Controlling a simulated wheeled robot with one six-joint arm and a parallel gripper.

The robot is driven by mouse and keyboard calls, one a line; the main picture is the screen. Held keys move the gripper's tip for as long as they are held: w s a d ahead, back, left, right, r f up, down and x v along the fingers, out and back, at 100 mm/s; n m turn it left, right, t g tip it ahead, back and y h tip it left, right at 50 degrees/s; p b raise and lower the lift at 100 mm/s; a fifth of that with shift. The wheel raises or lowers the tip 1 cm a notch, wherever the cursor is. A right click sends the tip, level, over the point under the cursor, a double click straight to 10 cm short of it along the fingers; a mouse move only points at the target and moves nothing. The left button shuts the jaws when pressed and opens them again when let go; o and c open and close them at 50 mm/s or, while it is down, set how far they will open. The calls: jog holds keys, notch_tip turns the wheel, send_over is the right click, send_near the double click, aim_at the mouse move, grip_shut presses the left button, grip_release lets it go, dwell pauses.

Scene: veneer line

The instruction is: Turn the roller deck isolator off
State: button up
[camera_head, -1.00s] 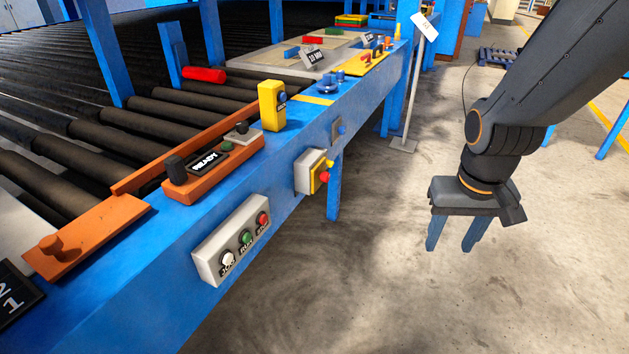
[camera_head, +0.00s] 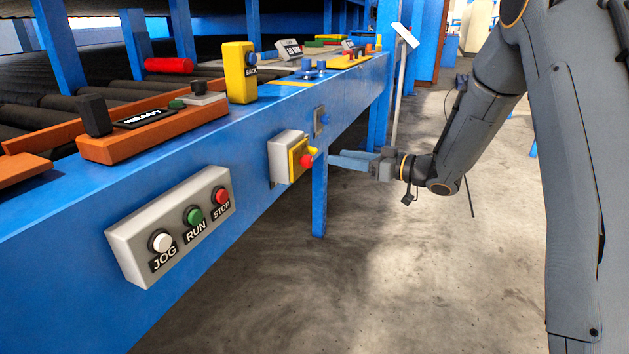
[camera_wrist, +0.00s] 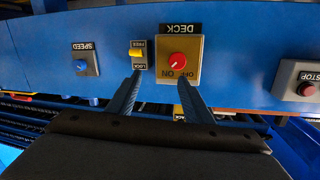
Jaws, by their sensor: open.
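The roller deck isolator is a grey box with a yellow face and a red knob (camera_head: 306,160) on the side of the blue frame, left of my gripper in the head view. In the wrist view its red knob (camera_wrist: 178,60) sits under an upside-down DECK label, with OFF and ON marks below it. A pale mark shows on the knob; I cannot tell surely which word it points to. A yellow lever (camera_wrist: 136,53) marked LOCK and FREE is just left of it. My gripper (camera_head: 334,158) is open and empty, reaching toward the isolator, apart from it. Its fingertips (camera_wrist: 157,80) are below the knob and lever.
A blue SPEED knob (camera_wrist: 81,65) is at the left of the wrist view. A grey JOG, RUN, STOP box (camera_head: 170,228) is on the near frame. A yellow post box (camera_head: 240,72) stands above. A sign post (camera_head: 398,90) is behind my gripper.

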aim_at(311, 161)
jog(key=a+b, duration=0.1)
jog(key=a, duration=0.1)
jog(key=a+f+n+g+y+b, duration=0.1)
jog(key=a, duration=0.2)
jog(key=w+a+f+g+y+b, duration=0.1)
jog(key=a, duration=0.2)
jog(key=shift+a, duration=0.2)
jog(key=c, duration=1.1)
jog(key=shift+o, duration=0.2)
